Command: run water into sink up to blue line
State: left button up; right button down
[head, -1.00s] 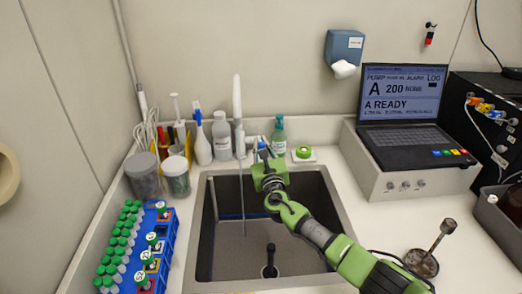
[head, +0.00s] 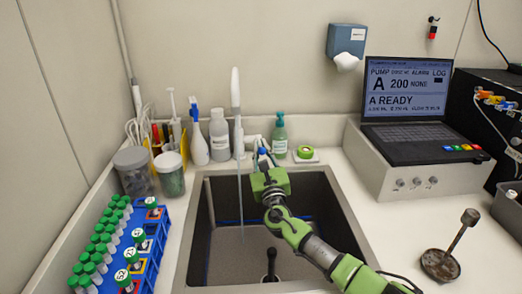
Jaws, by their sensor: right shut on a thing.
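The sink (head: 358,236) is a dark basin with a grey rim in the counter. A thin stream of water (head: 241,205) falls from the white tap (head: 236,105) into it. A blue line (head: 208,240) runs along the inner walls; I cannot tell the exact water level against it. My right gripper (head: 263,160) reaches over the sink from the lower right and is shut on the tap handle (head: 262,150), which has a blue part and is mostly hidden by the fingers. My left gripper is not in view.
A black upright piece (head: 270,262) stands in the sink. Bottles (head: 219,137) and jars (head: 170,175) stand behind and left. A blue tube rack (head: 150,232) is at left. A laptop (head: 408,105) sits on a grey box at right, near a metal stand (head: 440,264).

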jog(key=c, duration=2.1)
grip_release()
jog(key=shift+c, duration=0.2)
jog(key=shift+s, duration=0.1)
jog(key=shift+r, duration=0.1)
notch_tip(320, 180, up, 10)
jog(key=shift+f, duration=0.1)
